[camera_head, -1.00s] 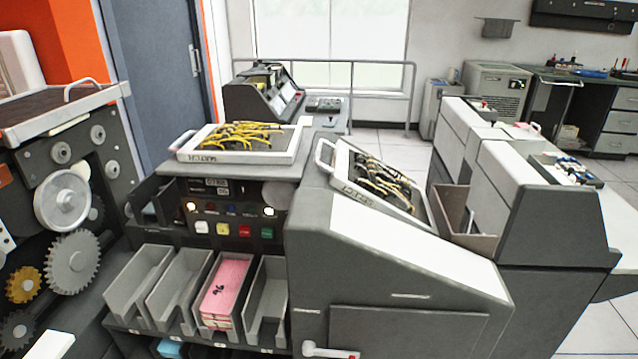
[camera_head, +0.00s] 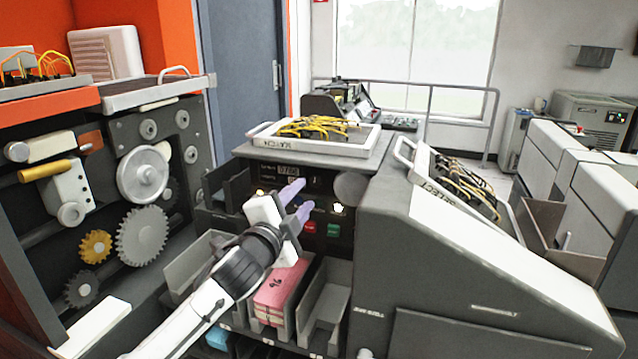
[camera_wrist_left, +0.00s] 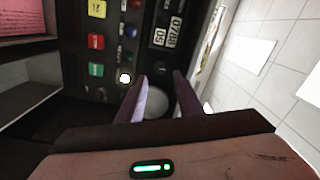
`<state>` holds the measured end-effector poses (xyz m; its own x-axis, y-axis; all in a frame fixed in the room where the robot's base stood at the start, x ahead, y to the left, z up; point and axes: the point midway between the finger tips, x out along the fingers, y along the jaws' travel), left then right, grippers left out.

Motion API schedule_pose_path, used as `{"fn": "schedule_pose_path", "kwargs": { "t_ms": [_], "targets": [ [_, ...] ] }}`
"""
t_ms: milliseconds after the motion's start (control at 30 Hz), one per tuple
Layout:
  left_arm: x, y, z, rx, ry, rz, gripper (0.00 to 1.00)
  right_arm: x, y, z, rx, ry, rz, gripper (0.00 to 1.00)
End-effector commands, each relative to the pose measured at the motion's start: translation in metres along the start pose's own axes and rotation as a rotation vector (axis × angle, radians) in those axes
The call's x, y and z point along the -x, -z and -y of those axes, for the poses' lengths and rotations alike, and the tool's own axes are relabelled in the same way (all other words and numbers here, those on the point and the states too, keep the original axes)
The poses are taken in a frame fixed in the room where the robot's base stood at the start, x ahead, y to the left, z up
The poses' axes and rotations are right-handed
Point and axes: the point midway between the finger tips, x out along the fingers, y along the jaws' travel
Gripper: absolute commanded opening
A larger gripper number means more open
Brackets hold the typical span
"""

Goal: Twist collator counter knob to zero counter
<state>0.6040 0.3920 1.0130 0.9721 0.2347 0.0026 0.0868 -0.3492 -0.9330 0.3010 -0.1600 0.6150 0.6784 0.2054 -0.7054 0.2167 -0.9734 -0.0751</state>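The collator's dark front panel carries a counter window (camera_head: 289,172) with white digits that look like 0768. The window also shows in the left wrist view (camera_wrist_left: 176,32), beside a smaller digit window. A small knob-like part with a pale mark (camera_head: 315,184) sits right of the counter, but I cannot make it out clearly. A large grey round disc (camera_head: 351,187) sits at the panel's right end; in the left wrist view it shows behind the fingers (camera_wrist_left: 158,103). My left gripper (camera_head: 308,195) is open and empty, its two fingers apart and pointing at the panel. My right gripper is not in view.
Red (camera_head: 310,227) and green (camera_head: 333,230) buttons and a lit lamp (camera_head: 337,209) are close to my fingers. Below are card bins, one with pink cards (camera_head: 277,290). A sloping housing (camera_head: 500,260) stands right, a geared machine (camera_head: 141,236) left. A wired plugboard tray (camera_head: 258,131) lies above.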

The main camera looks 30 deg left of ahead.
Motion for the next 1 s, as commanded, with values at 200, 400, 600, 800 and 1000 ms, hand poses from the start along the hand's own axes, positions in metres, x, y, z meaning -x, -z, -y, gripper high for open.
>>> {"fn": "schedule_pose_path", "kwargs": {
  "t_ms": [200, 400, 600, 800, 1000],
  "targets": [
    [-0.020, -0.001, -0.001, 0.000, 0.001, 0.001, 0.33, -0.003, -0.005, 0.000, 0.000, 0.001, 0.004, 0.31],
    [-0.045, -0.001, -0.002, 0.002, 0.000, 0.000, 0.33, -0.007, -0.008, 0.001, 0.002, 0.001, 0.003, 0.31],
    [-0.065, 0.000, 0.000, 0.003, -0.002, 0.001, 0.33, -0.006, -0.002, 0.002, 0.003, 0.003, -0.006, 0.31],
    [-0.076, 0.000, -0.001, 0.003, -0.003, 0.000, 0.33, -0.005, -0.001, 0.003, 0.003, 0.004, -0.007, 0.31],
    [-0.079, 0.000, -0.001, 0.002, -0.003, -0.001, 0.33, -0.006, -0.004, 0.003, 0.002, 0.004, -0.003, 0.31]
  ]
}}
